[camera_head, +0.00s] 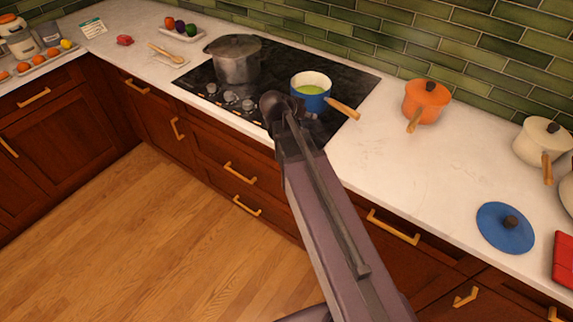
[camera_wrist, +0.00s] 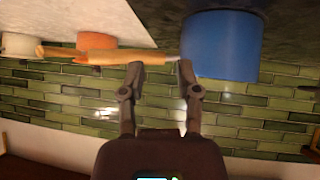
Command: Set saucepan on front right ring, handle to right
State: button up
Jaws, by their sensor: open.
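The blue saucepan (camera_head: 310,101) with green contents is over the right half of the black hob (camera_head: 349,75). Its wooden handle (camera_head: 344,108) points right, towards the worktop. I cannot tell exactly which ring is under it. In the wrist view the blue saucepan (camera_wrist: 222,45) fills the upper right, with a wooden handle (camera_wrist: 108,57) reaching left. My gripper (camera_wrist: 160,67) is open, its two fingertips spread near the handle, close to the saucepan's side. I cannot tell whether they touch. In the head view my arm mostly hides the gripper.
A grey lidded pot (camera_head: 234,62) stands on the hob's left. Knobs (camera_head: 230,96) line its front left. An orange pot (camera_head: 426,102), a cream pot (camera_head: 541,143) and a blue lid (camera_head: 505,228) sit on the right worktop. Worktop between hob and lid is clear.

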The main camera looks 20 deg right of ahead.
jog(key=s+a+f+n+g+y, duration=0.2)
jog(key=s+a+f+n+y, duration=0.1)
jog(key=s+a+n+y, duration=0.1)
jog(key=s+a+f+n+g+y, duration=0.2)
jog(key=s+a+n+y, duration=0.3)
jog(key=s+a, duration=0.3)
jog(key=s+f+n, duration=0.1)
jog(key=s, duration=0.2)
jog(key=shift+f+g, duration=0.4)
